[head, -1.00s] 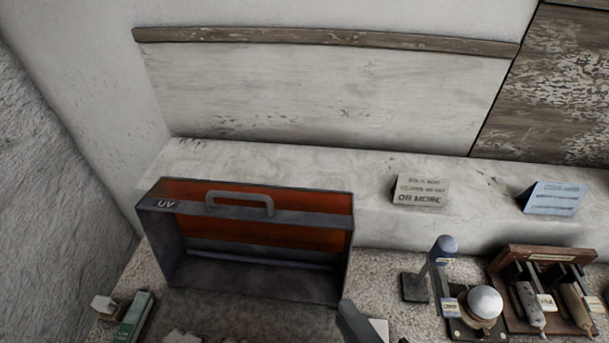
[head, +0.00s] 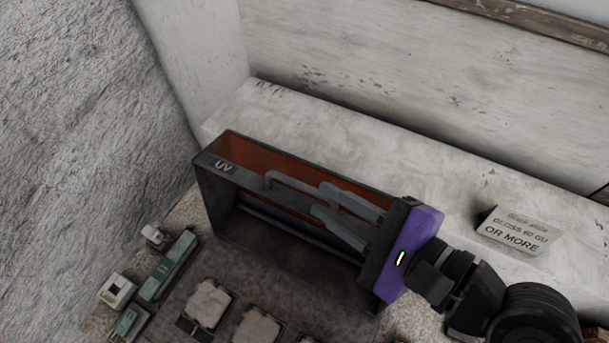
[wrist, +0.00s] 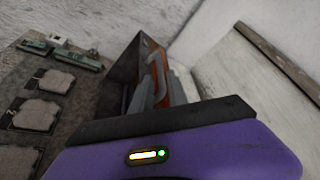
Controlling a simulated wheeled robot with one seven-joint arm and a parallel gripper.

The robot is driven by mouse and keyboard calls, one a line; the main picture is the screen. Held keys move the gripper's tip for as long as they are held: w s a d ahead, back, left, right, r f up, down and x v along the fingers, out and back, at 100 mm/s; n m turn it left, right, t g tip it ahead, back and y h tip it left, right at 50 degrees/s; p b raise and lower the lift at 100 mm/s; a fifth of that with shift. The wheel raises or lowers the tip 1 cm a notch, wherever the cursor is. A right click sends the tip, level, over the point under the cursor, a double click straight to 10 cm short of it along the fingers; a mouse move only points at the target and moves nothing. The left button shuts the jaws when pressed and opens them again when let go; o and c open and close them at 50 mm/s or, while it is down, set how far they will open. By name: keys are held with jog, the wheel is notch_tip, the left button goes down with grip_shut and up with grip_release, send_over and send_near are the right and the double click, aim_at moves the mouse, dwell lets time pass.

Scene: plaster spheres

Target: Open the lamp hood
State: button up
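The lamp hood (head: 222,166) is a dark metal box marked UV, with an orange panel and a grey bar handle (head: 290,184) along its upper front. In the head view it stands at the centre, its front face showing a dark recess. My gripper (head: 319,197) reaches in from the right, its two grey fingers apart at the handle's right part. The fingers overlap that end of the handle, and I cannot tell if they touch it. In the wrist view the hood (wrist: 122,72) lies just beyond the fingers, which partly hide the handle.
Pale square samples (head: 209,303) lie on the bench in front of the hood. Small green and white items (head: 170,265) sit at its left. A sign (head: 515,232) stands on the ledge at right. A rough wall (head: 80,130) bounds the left; the ledge behind is clear.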

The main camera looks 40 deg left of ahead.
aim_at(314, 193)
jog(key=x, duration=0.5)
jog(key=shift+a+f+p, duration=0.1)
jog(key=shift+a+p, duration=0.25)
jog(key=shift+a, duration=0.05)
jog(key=shift+c, duration=0.2)
grip_shut()
dwell(0.9)
